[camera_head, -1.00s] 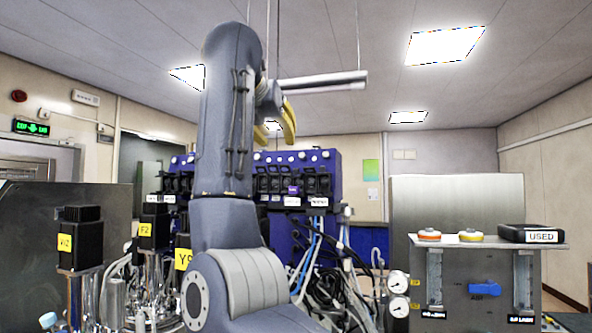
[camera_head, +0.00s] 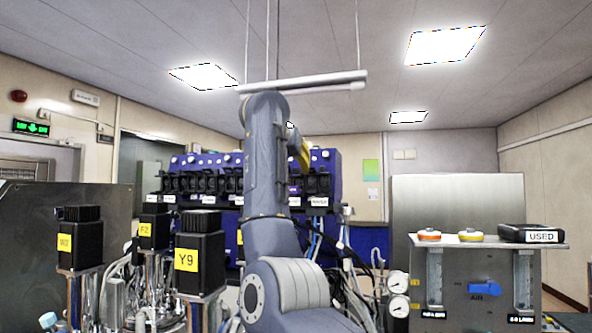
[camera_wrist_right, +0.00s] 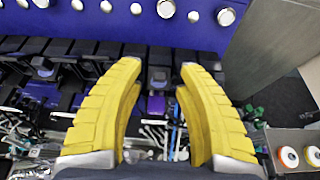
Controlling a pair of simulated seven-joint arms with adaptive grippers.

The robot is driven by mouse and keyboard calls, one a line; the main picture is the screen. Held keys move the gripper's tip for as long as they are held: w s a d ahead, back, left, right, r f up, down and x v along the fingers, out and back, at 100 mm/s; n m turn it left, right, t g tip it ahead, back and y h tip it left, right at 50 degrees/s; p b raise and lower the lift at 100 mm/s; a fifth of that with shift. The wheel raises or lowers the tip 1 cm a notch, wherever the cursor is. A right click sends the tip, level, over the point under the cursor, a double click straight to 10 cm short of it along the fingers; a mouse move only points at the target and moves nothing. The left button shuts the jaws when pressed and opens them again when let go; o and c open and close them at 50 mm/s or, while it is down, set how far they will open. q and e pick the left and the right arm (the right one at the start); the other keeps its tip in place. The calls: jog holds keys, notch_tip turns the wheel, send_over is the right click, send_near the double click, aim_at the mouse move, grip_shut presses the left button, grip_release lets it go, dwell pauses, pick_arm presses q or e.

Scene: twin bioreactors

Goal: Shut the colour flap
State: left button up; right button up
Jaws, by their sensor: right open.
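A blue pump panel (camera_head: 329,163) with a row of black flapped units stands at the back, partly behind my right arm. In the right wrist view a purple piece (camera_wrist_right: 156,105) shows below a black flap (camera_wrist_right: 160,78), between my yellow fingers. I cannot tell whether this flap is fully open or touched. My right gripper (camera_wrist_right: 162,70) is open, with nothing seen held. Its yellow fingers (camera_head: 301,152) show in the head view in front of the panel's right part, partly hidden by my arm. My left gripper is not in view.
Black motors with yellow tags, one marked Y9 (camera_head: 200,248), stand on metal vessels at front left. Cables and tubes hang below the panel. A grey gas panel (camera_head: 470,272) with gauges and a black box marked USED (camera_head: 532,233) stands at right.

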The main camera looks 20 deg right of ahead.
jog(key=shift+x, duration=1.1)
jog(key=shift+o, duration=0.2)
grip_shut()
